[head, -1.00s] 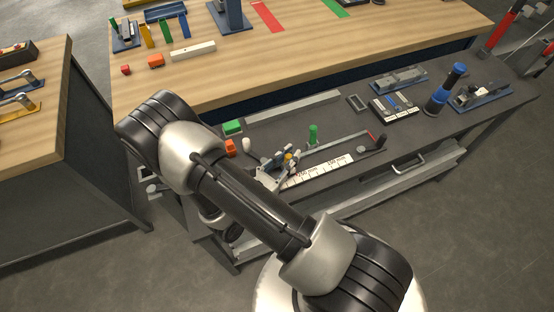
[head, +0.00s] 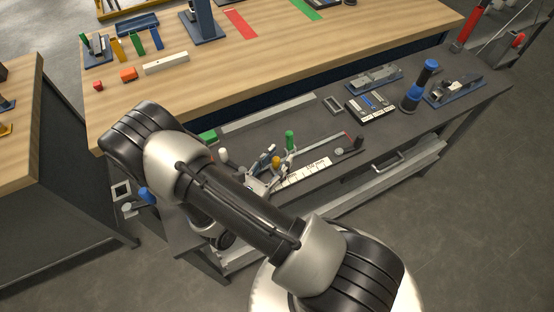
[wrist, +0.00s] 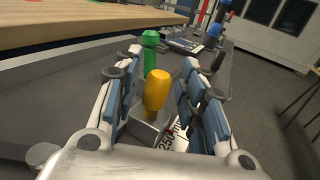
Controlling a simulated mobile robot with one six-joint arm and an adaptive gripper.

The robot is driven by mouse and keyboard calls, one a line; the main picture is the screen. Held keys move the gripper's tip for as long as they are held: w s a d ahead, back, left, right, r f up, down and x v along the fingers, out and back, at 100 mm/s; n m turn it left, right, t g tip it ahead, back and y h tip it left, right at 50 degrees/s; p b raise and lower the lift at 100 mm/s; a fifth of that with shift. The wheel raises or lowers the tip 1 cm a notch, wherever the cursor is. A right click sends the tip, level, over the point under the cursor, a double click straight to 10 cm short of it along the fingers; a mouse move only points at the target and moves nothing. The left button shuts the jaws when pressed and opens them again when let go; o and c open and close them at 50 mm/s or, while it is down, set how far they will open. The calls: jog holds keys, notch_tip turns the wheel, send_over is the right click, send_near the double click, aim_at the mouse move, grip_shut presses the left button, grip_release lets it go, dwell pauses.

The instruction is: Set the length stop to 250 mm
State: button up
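The length stop has an upright yellow knob (head: 276,162) on a metal block (wrist: 143,129). In the wrist view the yellow knob (wrist: 157,91) stands between the blue-padded fingers of my gripper (wrist: 160,78), with a gap on each side. My gripper (head: 265,180) is open. The white scale strip (head: 305,172) runs along the stop's track; its "250 mm" mark (wrist: 172,138) shows just right of the block. A green handle (head: 289,140) stands behind the knob, also in the wrist view (wrist: 150,45). The block's exact reading is unclear.
A black knob (head: 359,142) stands at the track's right end. A white knob (head: 223,155) and green block (head: 208,137) lie left, close to my arm. A blue cylinder (head: 420,85) and small fixtures stand at the right. The wooden bench (head: 200,90) borders the back.

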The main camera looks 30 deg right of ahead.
jog(key=shift+a, duration=0.15)
jog(key=v, duration=1.1)
jog(key=shift+s+a, duration=0.2)
jog(key=shift+a, duration=0.15)
